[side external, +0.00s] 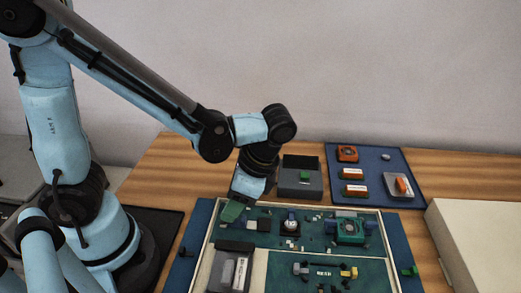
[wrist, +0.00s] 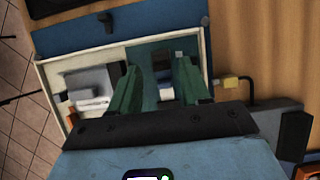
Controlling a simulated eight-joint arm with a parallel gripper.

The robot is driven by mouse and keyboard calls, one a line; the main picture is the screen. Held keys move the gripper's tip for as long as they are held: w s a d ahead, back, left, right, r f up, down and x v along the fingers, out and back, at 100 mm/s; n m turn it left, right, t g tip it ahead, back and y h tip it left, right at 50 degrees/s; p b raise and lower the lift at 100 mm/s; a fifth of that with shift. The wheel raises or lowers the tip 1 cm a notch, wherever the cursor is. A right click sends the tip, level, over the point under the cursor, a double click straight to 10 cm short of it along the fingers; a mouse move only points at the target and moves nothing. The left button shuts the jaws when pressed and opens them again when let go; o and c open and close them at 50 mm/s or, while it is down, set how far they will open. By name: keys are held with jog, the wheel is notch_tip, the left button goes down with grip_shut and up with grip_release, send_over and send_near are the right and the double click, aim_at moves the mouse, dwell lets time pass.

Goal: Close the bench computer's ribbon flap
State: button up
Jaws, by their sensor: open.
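The bench computer (side external: 210,240) is a cream-framed open case with green boards, lying on a blue mat on the wooden table. It also shows in the wrist view (wrist: 215,38). My gripper (side external: 232,211) is over the case's far left corner, pointing down. In the wrist view my gripper (wrist: 157,78) shows two green fingers spread apart with nothing held. Between and beyond them is a small dark part (wrist: 162,60) on the green board. I cannot tell whether it is the ribbon flap, or how far the flap is open. Finger contact is unclear.
A dark grey box (side external: 300,190) stands behind the case. A blue mat (side external: 378,158) at the back right holds orange and white items. A white box (side external: 475,240) is at the right.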

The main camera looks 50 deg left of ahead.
jog(key=v, duration=0.9)
jog(key=shift+a+r, duration=0.1)
jog(key=shift+r, duration=0.05)
jog(key=shift+s+a+r+t+h, duration=0.55)
jog(key=shift+s+a+t+h, duration=1.05)
jog(key=shift+s+a, duration=0.3)
jog(key=shift+f, duration=6.05)
